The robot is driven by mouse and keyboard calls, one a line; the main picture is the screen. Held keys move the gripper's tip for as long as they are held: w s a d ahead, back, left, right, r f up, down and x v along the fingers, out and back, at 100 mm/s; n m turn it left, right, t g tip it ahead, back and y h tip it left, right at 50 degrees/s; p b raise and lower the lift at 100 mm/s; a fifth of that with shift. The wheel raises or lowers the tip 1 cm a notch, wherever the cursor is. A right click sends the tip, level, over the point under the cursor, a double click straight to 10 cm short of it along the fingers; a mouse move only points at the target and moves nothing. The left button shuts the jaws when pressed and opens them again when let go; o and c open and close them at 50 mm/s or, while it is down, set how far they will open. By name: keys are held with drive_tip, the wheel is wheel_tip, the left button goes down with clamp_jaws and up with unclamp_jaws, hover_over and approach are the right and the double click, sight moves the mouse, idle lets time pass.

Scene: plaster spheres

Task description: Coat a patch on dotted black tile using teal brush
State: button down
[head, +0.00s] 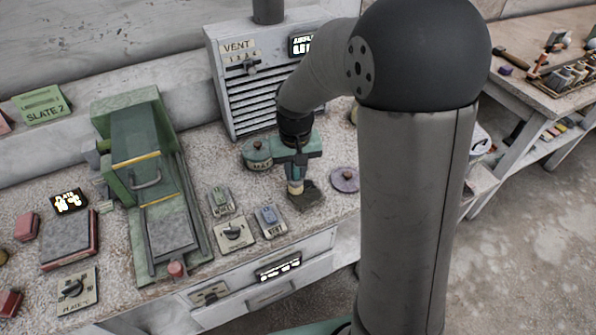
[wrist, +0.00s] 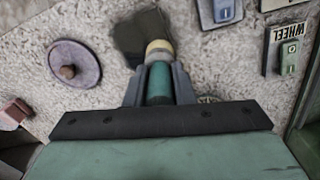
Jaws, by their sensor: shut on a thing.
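My gripper (head: 296,176) is shut on a brush with a teal handle (wrist: 158,84). The brush points down, and its pale cream end (head: 295,187) shows below the fingers. A dark, nearly black tile (head: 308,197) lies on the speckled bench directly under the brush. In the wrist view the tile (wrist: 133,40) is partly hidden behind the brush's cream end (wrist: 158,47). The brush tip is at or just above the tile; I cannot tell whether they touch. No dots or coated patch can be made out on the tile.
A round purple lid (head: 345,180) lies right of the tile, and a green pot (head: 257,155) stands behind left. Small switch boxes (head: 268,221) and a knob plate (head: 235,234) sit at left front. The vent box (head: 262,85) stands behind; a green machine (head: 150,185) is farther left.

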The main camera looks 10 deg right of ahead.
drive_tip(key=shift+w+a, duration=0.25)
drive_tip(key=shift+w, duration=0.45)
drive_tip(key=shift+s+d+f+b, duration=0.15)
drive_tip(key=shift+s+d, duration=0.15)
drive_tip(key=shift+s, duration=0.6)
drive_tip(key=shift+s+d+r+b, duration=0.15)
drive_tip(key=shift+s+d, duration=0.15)
drive_tip(key=shift+s, duration=0.55)
drive_tip(key=shift+w+a+p, duration=0.15)
drive_tip(key=shift+w+a, duration=0.15)
drive_tip(key=shift+w, duration=0.6)
drive_tip(key=shift+w+a+p, duration=0.15)
drive_tip(key=shift+w+a, duration=0.15)
drive_tip(key=shift+w, duration=0.55)
drive_tip(key=shift+s+r, duration=0.1)
drive_tip(key=shift+s+d+r+p, duration=0.15)
drive_tip(key=shift+s+r+p, duration=0.05)
drive_tip(key=shift+s+r, duration=0.2)
drive_tip(key=shift+s+d+r+p, duration=0.15)
drive_tip(key=shift+s+r, duration=0.1)
drive_tip(key=shift+s, duration=0.15)
drive_tip(key=shift+d, duration=0.15)
